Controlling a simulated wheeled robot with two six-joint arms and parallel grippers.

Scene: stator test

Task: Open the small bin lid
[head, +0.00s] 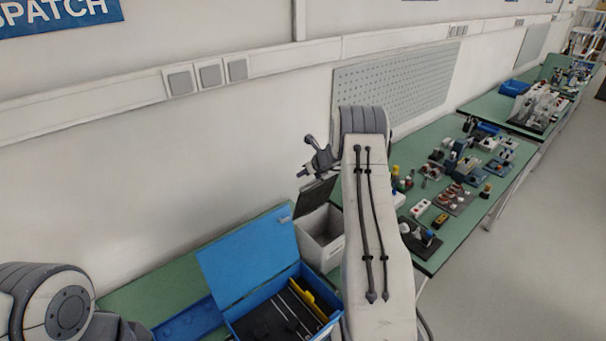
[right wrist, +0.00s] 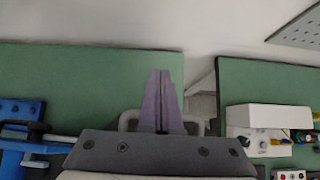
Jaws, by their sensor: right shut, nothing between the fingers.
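The small bin (head: 331,252) is a light grey box between the blue toolbox and my right arm in the head view. Its dark lid (head: 315,198) stands raised and tilted above it, and part of the bin's inside shows. My right gripper (head: 304,172) is just above the lid's upper edge; I cannot tell whether it touches. In the right wrist view its purple fingers (right wrist: 161,97) are together with nothing between them. My right arm hides the bin's right side. My left arm shows at the lower left, but its gripper is out of view.
An open blue toolbox (head: 246,262) with tools stands left of the bin. A green bench (head: 437,259) with several small devices lies to the right. The wall (head: 150,160) runs close behind. A grey pegboard (head: 420,85) hangs beyond.

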